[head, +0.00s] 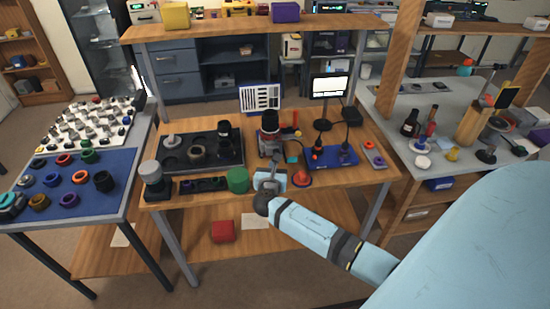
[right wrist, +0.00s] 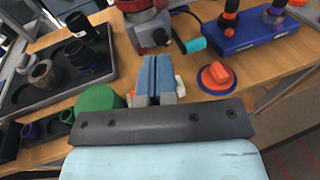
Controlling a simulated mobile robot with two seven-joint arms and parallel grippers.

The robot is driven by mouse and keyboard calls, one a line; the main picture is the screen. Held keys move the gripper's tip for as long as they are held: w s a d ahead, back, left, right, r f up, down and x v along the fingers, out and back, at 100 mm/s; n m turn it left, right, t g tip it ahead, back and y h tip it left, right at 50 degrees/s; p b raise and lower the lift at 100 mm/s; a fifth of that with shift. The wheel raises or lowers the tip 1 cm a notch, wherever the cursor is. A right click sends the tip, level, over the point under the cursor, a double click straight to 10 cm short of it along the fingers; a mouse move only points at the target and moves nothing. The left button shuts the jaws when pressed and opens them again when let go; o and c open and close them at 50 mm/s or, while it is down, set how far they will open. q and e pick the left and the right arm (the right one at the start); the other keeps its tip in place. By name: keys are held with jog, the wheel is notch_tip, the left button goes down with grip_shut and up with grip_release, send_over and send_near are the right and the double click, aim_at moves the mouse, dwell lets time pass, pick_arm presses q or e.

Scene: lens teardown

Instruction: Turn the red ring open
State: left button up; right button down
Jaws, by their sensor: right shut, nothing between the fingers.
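A dark upright lens assembly (head: 270,143) stands in the middle of the wooden bench, with a red ring (head: 270,127) below its black top. In the right wrist view the red ring (right wrist: 134,5) is cut off by the top edge, above a grey clamp-like body. My right gripper (head: 270,174) is in front of the assembly, nearer the bench's front edge. In the right wrist view its blue fingers (right wrist: 157,62) are together, empty, pointing toward the assembly and apart from the ring. My left gripper is not in view.
A green cylinder (head: 238,180) stands left of my right gripper, and a red-orange round piece (head: 302,178) lies right of it. A dark tray (head: 233,166) with lens parts is on the left. A blue block (head: 345,158) with tools is on the right.

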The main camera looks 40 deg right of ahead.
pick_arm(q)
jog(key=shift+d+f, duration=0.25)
pick_arm(e)
jog(key=v, duration=0.4)
jog(key=shift+s+a, duration=0.1)
jog(key=shift+a, duration=0.15)
